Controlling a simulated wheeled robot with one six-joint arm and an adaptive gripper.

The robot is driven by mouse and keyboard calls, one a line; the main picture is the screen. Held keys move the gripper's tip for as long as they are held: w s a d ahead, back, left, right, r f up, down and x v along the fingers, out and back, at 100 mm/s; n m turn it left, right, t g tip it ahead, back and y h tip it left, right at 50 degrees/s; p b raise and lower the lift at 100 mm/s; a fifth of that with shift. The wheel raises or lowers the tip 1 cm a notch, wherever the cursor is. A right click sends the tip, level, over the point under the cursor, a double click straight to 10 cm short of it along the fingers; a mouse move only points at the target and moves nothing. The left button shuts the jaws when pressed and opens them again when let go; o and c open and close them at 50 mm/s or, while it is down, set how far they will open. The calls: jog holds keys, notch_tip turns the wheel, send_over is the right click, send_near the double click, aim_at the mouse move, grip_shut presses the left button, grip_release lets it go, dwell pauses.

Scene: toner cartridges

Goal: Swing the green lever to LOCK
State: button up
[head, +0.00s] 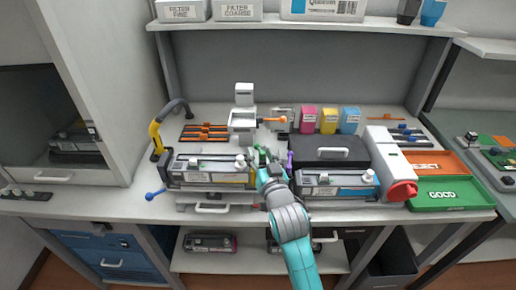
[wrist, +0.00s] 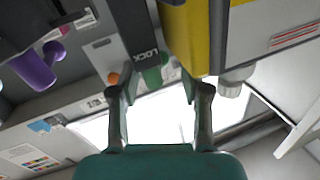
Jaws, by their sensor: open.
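The green lever (wrist: 152,76) shows in the wrist view, at the end of a grey strip marked LOCK (wrist: 145,54). Its green tip lies between and just beyond my fingers. In the head view a bit of the green lever (head: 256,151) shows beside my gripper (head: 262,165), which partly hides it. My gripper in the wrist view (wrist: 160,90) has its two fingers spread wide, with nothing held. I cannot tell whether a finger touches the lever. The cartridge unit with a yellow stripe (head: 212,171) is left of my gripper; its yellow side (wrist: 190,38) is close in the wrist view.
A purple lever (head: 290,160) stands right of my gripper. A cartridge with a blue label (head: 335,185) lies further right, before a black case (head: 328,150). A white machine with a red knob (head: 402,188) and a green GOOD tray (head: 448,194) are at the right.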

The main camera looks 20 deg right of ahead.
aim_at(258, 148)
jog(key=shift+w, duration=1.6)
